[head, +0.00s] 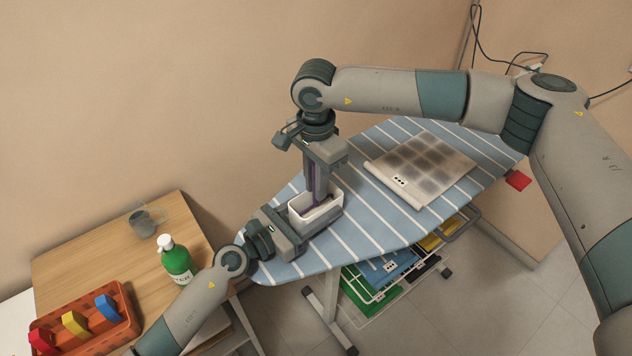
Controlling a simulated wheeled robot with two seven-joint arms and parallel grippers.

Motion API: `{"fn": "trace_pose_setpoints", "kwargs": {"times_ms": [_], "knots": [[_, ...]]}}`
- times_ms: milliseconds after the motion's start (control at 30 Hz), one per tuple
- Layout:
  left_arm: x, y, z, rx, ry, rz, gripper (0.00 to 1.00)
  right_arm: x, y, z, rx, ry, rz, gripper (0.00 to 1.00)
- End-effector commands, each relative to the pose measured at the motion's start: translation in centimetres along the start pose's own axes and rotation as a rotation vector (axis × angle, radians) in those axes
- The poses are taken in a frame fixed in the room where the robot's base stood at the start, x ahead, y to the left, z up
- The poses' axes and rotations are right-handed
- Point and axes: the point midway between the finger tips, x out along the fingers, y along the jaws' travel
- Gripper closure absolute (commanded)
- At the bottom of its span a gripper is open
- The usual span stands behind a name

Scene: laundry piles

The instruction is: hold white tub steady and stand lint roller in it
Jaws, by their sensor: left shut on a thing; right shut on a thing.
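The white tub (326,216) stands on the blue striped ironing board (390,228), near its left end. My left gripper (296,232) is at the tub's near left side and is shut on it. My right gripper (318,185) points straight down over the tub and is shut on the lint roller (311,184). The roller shows as a thin purple strip between the fingers, upright, with its lower part reaching into the tub's opening. Most of the roller is hidden by the gripper. I cannot tell whether its lower end touches the tub floor.
A grey-patterned folded cloth or sheet (420,167) lies on the board to the right. A wooden table (95,254) at left holds a green bottle (175,262), a grey mug (143,223) and an orange crate (122,332). A wire rack (368,297) with coloured items is below the board.

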Motion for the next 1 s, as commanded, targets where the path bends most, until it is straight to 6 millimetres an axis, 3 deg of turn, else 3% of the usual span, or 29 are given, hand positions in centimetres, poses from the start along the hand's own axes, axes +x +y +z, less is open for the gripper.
{"fn": "trace_pose_setpoints", "kwargs": {"times_ms": [267,300,367,1000], "knots": [[-0.01,-0.01,-0.03,0.000,0.001,0.000,0.71,-0.04,-0.02,0.00,0.000,0.000,0.000,1.00],[-0.01,-0.01,-0.03,0.000,0.001,0.000,0.71,-0.04,-0.02,0.00,0.000,0.000,0.000,0.76],[-0.01,-0.01,-0.02,0.000,0.000,0.000,0.71,-0.04,-0.02,0.00,0.000,0.000,0.000,0.61],[-0.01,-0.01,-0.02,0.000,0.000,0.000,0.71,0.00,0.00,0.00,0.000,0.000,0.000,0.61]]}}
